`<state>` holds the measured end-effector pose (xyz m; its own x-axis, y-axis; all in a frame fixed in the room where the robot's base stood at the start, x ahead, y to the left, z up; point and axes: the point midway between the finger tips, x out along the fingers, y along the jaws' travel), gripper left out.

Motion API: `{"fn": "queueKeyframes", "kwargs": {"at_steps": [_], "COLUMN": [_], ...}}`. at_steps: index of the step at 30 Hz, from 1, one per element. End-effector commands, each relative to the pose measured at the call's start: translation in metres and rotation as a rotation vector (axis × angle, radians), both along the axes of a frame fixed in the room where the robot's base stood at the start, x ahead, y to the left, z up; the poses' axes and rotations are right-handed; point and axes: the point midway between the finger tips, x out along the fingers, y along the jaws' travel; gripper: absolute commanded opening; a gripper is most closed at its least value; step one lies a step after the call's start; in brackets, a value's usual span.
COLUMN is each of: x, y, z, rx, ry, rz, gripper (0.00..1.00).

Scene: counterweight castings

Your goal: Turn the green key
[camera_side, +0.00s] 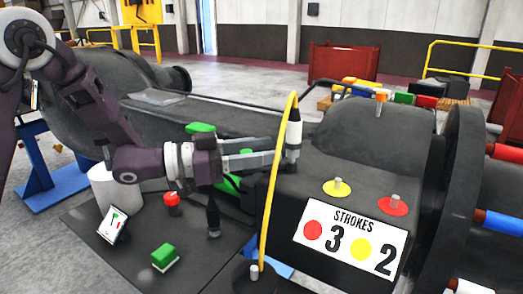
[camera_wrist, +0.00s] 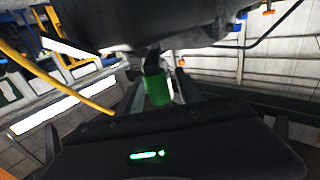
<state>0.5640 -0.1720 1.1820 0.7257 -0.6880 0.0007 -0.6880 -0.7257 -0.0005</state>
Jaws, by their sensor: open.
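My gripper (camera_side: 277,150) is open and reaches right, its fingertips close to an upright black-and-white tool (camera_side: 293,132) with a yellow cable. I cannot tell whether they touch it. In the wrist view a green cylinder (camera_wrist: 158,90) with a black part above it shows between my fingers. A bit of green (camera_side: 246,152) also shows between the fingers in the side view. A green block (camera_side: 164,255) sits on the dark plate at the lower left. More green (camera_side: 200,128) shows behind my gripper, partly hidden. I cannot tell for sure which green thing is the key.
A sign reading STROKES (camera_side: 350,240) shows a red dot with 3 and a yellow dot with 2. Above it are a yellow disc (camera_side: 337,188) and a red disc (camera_side: 392,205) with pegs. A red button (camera_side: 172,204) and a small tilted screen (camera_side: 112,224) stand left.

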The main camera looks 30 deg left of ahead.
Motion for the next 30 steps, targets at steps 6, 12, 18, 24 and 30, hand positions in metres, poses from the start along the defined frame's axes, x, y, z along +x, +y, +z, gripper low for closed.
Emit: {"fn": "queueKeyframes", "kwargs": {"at_steps": [6, 12, 18, 24, 30], "x": [0.0007, 0.0006, 0.0005, 0.0006, 0.0006], "y": [-0.0004, -0.0003, -0.0002, -0.0001, 0.0], "z": [-0.0001, 0.0, 0.0, 0.0, 0.0], "rx": [0.0, 0.001, 0.001, 0.001, 0.001], "ry": [0.001, 0.001, 0.001, 0.001, 0.001], "rz": [0.001, 0.001, 0.001, 0.001, 0.001], "gripper": [0.43, 0.03, 0.0, 0.0, 0.0]}}
